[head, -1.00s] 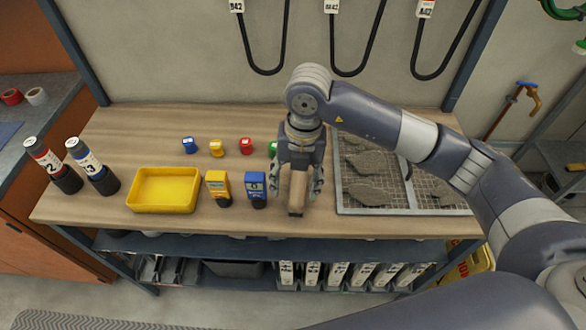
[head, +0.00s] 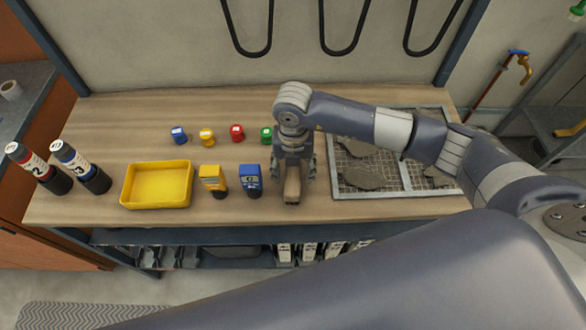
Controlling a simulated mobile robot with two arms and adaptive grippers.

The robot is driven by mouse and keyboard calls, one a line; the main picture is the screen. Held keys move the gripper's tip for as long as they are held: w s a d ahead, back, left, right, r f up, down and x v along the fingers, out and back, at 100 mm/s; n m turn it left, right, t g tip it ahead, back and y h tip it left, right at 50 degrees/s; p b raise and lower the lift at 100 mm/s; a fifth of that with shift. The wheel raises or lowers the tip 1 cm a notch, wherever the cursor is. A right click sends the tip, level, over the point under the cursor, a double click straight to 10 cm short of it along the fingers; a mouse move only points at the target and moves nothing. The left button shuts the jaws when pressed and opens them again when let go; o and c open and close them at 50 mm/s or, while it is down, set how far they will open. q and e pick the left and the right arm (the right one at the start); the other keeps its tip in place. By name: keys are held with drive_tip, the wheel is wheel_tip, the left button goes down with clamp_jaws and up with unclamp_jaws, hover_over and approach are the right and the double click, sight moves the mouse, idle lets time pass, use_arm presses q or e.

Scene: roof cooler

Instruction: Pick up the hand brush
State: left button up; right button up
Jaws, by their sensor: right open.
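The hand brush shows as a light wooden piece (head: 292,187) on the workbench, pointing toward the bench's front edge. Its far part is hidden under my right gripper. My right gripper (head: 292,178) points down over it, with one finger on each side of the wood. The fingers are open; I cannot tell whether they touch the brush. My left gripper is not in view.
A wire rack (head: 380,193) with grey slabs lies right. Two bottles (head: 80,167) stand far left.

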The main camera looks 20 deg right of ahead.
drive_tip(key=shift+f, duration=0.9)
drive_tip(key=shift+c, duration=0.6)
drive_tip(key=c, duration=1.1)
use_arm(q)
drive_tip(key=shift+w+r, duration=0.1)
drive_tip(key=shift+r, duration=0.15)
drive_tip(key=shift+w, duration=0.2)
